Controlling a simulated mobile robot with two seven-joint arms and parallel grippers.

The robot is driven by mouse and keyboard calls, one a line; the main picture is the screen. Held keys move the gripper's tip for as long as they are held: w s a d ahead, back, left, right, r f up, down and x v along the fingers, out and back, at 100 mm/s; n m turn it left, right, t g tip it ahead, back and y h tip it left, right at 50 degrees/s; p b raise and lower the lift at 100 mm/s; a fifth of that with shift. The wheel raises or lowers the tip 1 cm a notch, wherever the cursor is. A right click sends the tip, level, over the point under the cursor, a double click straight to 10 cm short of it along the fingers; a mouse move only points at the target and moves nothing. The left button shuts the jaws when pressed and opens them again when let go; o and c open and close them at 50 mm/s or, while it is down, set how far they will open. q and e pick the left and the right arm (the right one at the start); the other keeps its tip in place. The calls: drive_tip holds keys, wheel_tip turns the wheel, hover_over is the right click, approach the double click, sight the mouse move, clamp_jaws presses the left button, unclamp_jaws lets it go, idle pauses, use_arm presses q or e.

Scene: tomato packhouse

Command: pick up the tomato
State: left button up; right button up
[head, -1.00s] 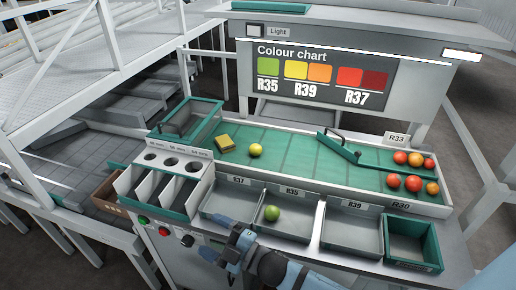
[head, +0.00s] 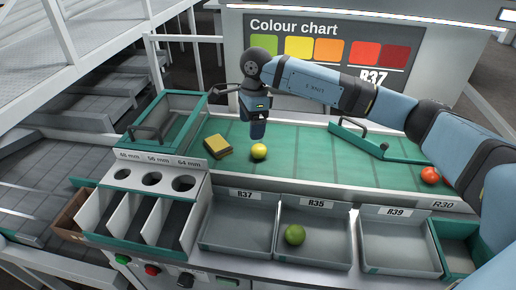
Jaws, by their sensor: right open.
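A yellow tomato (head: 259,152) lies on the green sorting mat (head: 310,160), just right of a yellow sponge-like block. My right gripper (head: 257,133) points down above and slightly behind it in the picture, its fingers apart from the tomato as far as I can see. The gripper is open and empty; the gap between its fingers is hard to make out from this angle. A green tomato (head: 295,234) lies in the bin labelled R35 (head: 322,262). A red tomato (head: 430,175) lies at the right of the mat, partly beside my right arm. My left gripper is not in view.
The yellow block (head: 217,146) is close left of the yellow tomato. A green hinged bar (head: 375,148) crosses the mat at right. Bins R37 (head: 237,250) and R39 (head: 400,258) are empty. The sizing box (head: 150,200) and a green-rimmed tray (head: 165,128) stand at left.

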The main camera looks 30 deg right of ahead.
sight(258, 146)
drive_tip(key=shift+h, duration=0.6)
drive_tip(key=d+f, duration=0.1)
drive_tip(key=f, duration=0.1)
drive_tip(key=d+f, duration=0.1)
drive_tip(key=f, duration=0.1)
drive_tip(key=w+f, duration=0.1)
drive_tip(key=f, duration=0.1)
drive_tip(key=shift+d, duration=0.4)
drive_tip(key=shift+w+a+f+p, duration=0.1)
drive_tip(key=shift+f+p, duration=0.1)
drive_tip(key=shift+f, duration=1.35)
drive_tip(key=shift+w+a+f+p, duration=0.1)
drive_tip(key=shift+f+p, duration=0.1)
drive_tip(key=shift+f, duration=1.35)
drive_tip(key=c, duration=0.8)
